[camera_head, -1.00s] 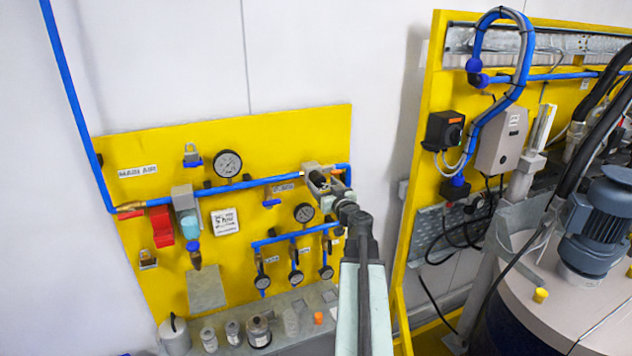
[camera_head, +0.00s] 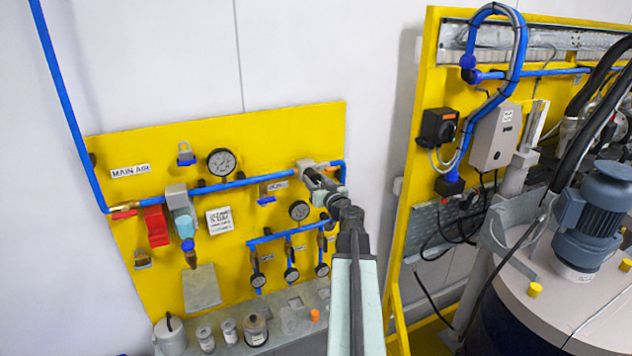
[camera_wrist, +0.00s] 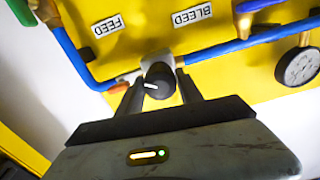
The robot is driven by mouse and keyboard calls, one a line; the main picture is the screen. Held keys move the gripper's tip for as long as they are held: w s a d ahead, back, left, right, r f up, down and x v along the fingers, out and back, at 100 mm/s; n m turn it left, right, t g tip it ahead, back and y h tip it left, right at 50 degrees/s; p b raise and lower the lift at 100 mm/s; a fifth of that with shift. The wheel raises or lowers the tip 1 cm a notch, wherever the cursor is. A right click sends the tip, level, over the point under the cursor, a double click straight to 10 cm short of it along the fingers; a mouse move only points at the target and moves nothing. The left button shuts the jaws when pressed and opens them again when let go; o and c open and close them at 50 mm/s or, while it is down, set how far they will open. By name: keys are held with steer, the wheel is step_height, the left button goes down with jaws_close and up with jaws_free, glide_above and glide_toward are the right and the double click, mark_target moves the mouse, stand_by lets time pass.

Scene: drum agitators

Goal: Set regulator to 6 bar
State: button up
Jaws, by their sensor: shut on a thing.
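The regulator has a black knob with a white mark (camera_wrist: 158,84), seen in the wrist view on a pale grey body on the blue pipe. My gripper (camera_wrist: 160,88) has one dark finger on each side of the knob and is shut on it. In the head view, my gripper (camera_head: 318,180) is at the grey regulator body (camera_head: 305,168), near the right end of the upper pipe, and hides the knob. A round gauge (camera_head: 299,210) sits below it. A gauge also shows at the right of the wrist view (camera_wrist: 300,66). Their readings are too small to tell.
The yellow panel (camera_head: 130,220) carries blue pipes, small gauges, a red lockout (camera_head: 156,226) and a blue-handled valve (camera_head: 266,200). Jars stand on the grey ledge (camera_head: 290,322) below. A second yellow frame (camera_head: 412,190) and a drum with a motor (camera_head: 590,215) stand right.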

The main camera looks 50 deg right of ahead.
steer(key=m, duration=1)
steer(key=shift+a+m, duration=0.1)
steer(key=shift+m, duration=0.2)
stand_by(0.5)
steer(key=o, duration=1.4)
steer(key=shift+w, duration=0.15)
